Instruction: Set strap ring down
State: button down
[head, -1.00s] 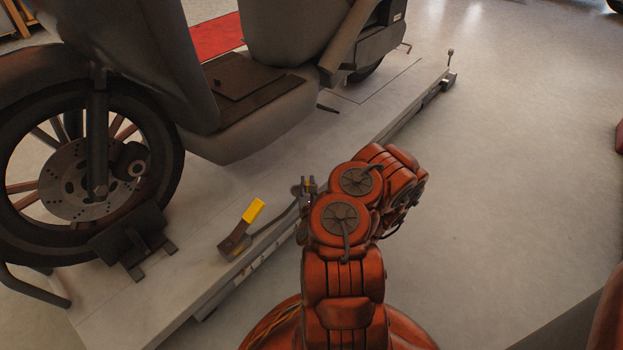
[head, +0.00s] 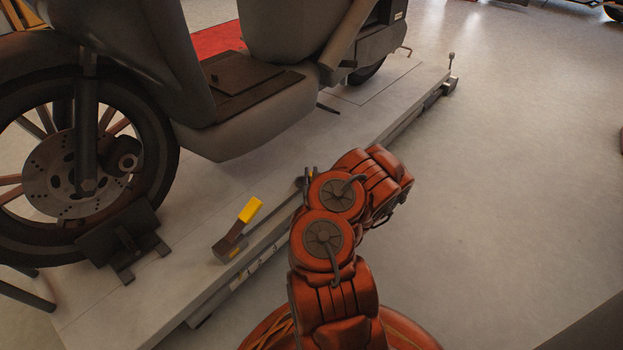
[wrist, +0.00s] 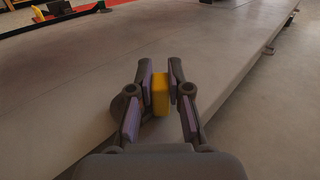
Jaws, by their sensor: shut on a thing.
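My gripper is shut on a small yellow block-shaped piece (wrist: 160,94), which I take to be part of the strap ring. In the wrist view the two fingers (wrist: 160,90) press it from both sides, above the pale lift platform (wrist: 70,110). A brownish rounded shape (wrist: 117,106) shows beside the left finger; I cannot tell whether it belongs to the ring. In the head view only dark finger parts (head: 307,178) show past my orange arm, by the platform's edge, and the held piece is hidden. I cannot tell whether it touches the platform.
A yellow-handled lever (head: 240,228) stands on the platform left of my gripper. A grey scooter (head: 220,110) stands on the lift, its front wheel by a dark wheel stop (head: 122,240). Floor (head: 500,200) at right is clear.

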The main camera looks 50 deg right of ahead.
jog(key=shift+f, duration=0.15)
jog(key=c, duration=1.1)
grip_release()
jog(key=shift+p+v, duration=3.05)
jog(key=shift+v, duration=2.95)
